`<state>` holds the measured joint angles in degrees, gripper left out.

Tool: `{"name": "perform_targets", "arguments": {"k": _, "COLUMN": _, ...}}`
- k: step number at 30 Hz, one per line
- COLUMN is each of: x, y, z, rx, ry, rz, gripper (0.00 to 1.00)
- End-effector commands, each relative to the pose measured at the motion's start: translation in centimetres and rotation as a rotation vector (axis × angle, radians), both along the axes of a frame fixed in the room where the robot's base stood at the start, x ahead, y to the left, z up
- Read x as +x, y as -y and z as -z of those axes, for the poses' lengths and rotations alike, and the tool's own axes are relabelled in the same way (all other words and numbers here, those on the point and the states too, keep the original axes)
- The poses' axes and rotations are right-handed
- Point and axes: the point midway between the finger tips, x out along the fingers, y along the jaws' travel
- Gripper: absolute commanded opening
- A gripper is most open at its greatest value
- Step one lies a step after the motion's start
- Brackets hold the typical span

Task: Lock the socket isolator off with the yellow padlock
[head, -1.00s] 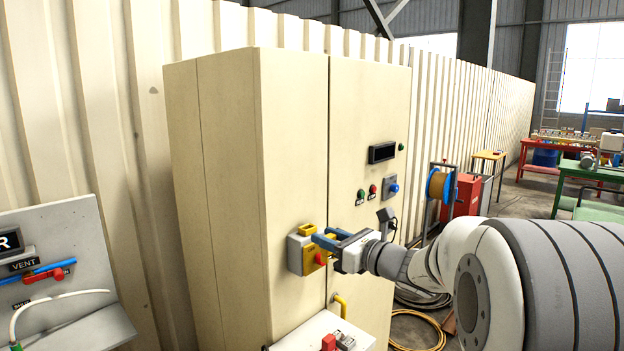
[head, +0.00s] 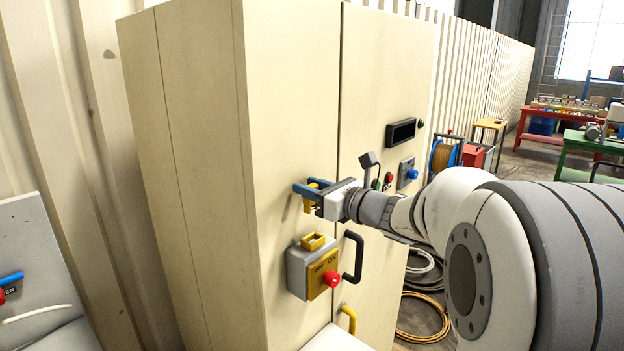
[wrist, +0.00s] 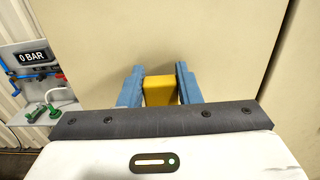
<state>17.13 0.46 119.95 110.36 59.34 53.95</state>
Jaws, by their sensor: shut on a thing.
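The socket isolator (head: 299,270) is a grey box with a yellow front plate marked OFF and ON, on the cream cabinet's front. Its red knob (head: 332,281) is at the plate's right; I cannot tell which mark it is set to. A yellow open frame-like piece (head: 313,242) sits on its top. My gripper (head: 308,190) is above the isolator, apart from it, with blue fingers shut on the yellow padlock (head: 309,206). In the wrist view the padlock (wrist: 160,90) is a yellow block between the fingers; its shackle cannot be made out.
A black door handle (head: 354,257) stands out just right of the isolator. A yellow handle (head: 347,318) is below. A display (head: 401,132) and a blue knob (head: 412,174) are to the right on the cabinet (head: 285,100). A grey panel (head: 35,260) stands at left.

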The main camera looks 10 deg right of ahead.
Motion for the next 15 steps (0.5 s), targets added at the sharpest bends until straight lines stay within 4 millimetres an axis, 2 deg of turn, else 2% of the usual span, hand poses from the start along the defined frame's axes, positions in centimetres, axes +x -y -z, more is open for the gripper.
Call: {"name": "perform_targets", "arguments": {"k": 15, "x": 0.0, "y": 0.51, "z": -0.02, "rx": 0.0, "ry": 0.001, "rz": 0.01, "gripper": 0.02}}
